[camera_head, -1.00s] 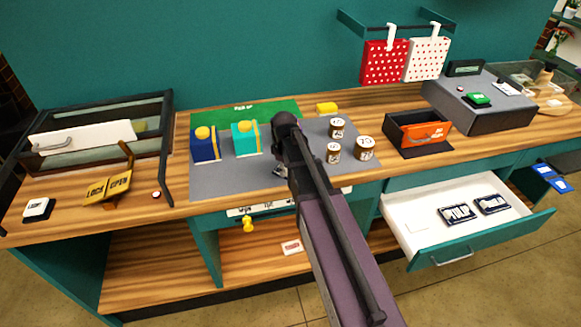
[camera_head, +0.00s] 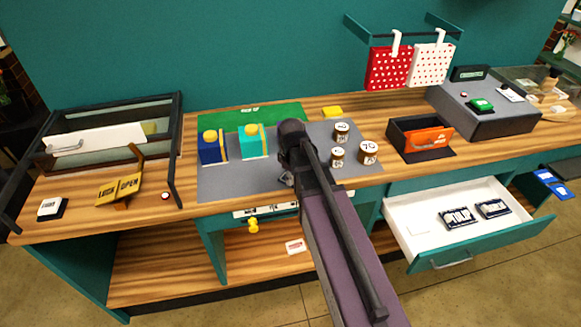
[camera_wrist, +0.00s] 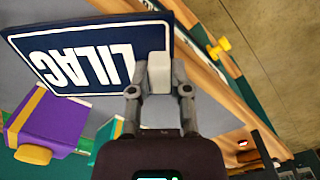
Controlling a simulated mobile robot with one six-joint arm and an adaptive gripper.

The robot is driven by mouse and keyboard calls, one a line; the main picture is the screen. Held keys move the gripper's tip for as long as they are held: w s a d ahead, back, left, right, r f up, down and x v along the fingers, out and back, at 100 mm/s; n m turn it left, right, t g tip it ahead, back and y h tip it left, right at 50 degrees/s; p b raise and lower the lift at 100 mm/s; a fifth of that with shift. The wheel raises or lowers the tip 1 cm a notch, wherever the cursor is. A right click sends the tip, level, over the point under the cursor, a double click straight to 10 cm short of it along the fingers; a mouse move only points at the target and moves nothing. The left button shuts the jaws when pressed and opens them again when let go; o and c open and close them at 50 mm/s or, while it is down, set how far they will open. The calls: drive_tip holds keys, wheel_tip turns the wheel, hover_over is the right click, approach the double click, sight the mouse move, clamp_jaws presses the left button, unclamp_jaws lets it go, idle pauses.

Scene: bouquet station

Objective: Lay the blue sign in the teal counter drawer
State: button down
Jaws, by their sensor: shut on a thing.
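The blue sign (camera_wrist: 85,60), lettered LILAC in white, is in my gripper (camera_wrist: 158,75) in the wrist view. The jaws are shut on its lower edge, by a pale block. In the head view my arm hides the sign and nearly all of the gripper, which is over the grey mat at the counter's front. The teal counter drawer (camera_head: 484,243) is pulled open at the right, with a white inside.
On the grey mat (camera_head: 235,183) stand a blue box (camera_head: 212,150), a teal box (camera_head: 253,144) and brown jars (camera_head: 368,152). A purple box (camera_wrist: 50,120) shows near the sign. A small crate with an orange front (camera_head: 427,141) sits behind the drawer.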

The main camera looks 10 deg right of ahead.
drive_tip(key=s+a, duration=0.1)
drive_tip(key=s, duration=0.9)
drive_tip(key=shift+a+r+p, duration=0.15)
drive_tip(key=shift+r+p, duration=0.25)
drive_tip(key=shift+r, duration=0.05)
idle(0.4)
